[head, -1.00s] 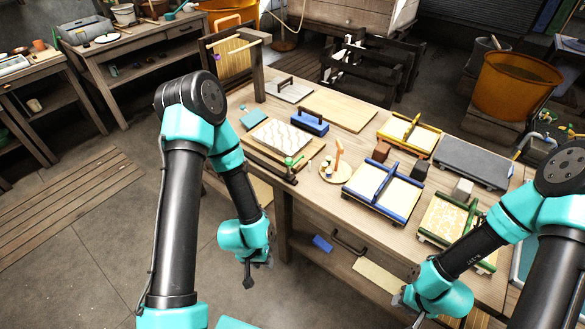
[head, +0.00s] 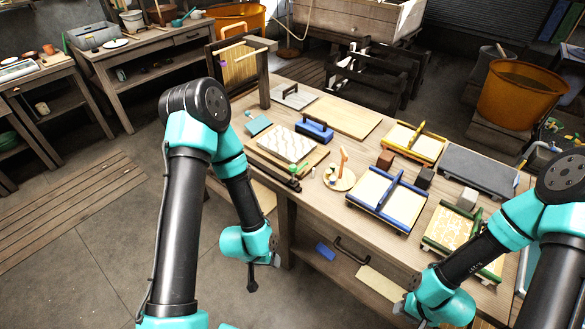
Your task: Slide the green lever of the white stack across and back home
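The white stack (head: 285,142) is a pale slab with wavy lines, lying on a brown board at the left of the workbench. A dark rail (head: 272,170) runs along its front edge. The small green lever (head: 296,168) sits near the rail's right end; its exact pose is too small to tell. My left gripper (head: 251,283) hangs in front of the bench, left of and below the stack, apart from it. My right gripper (head: 408,312) is low at the bench's front right, far from the stack. The finger openings of both are unclear.
A blue-handled block (head: 314,130) stands behind the stack. A round wooden disc (head: 340,179) with an orange upright is to its right. A blue frame (head: 388,200), a yellow frame (head: 414,142) and a green frame (head: 450,226) lie farther right.

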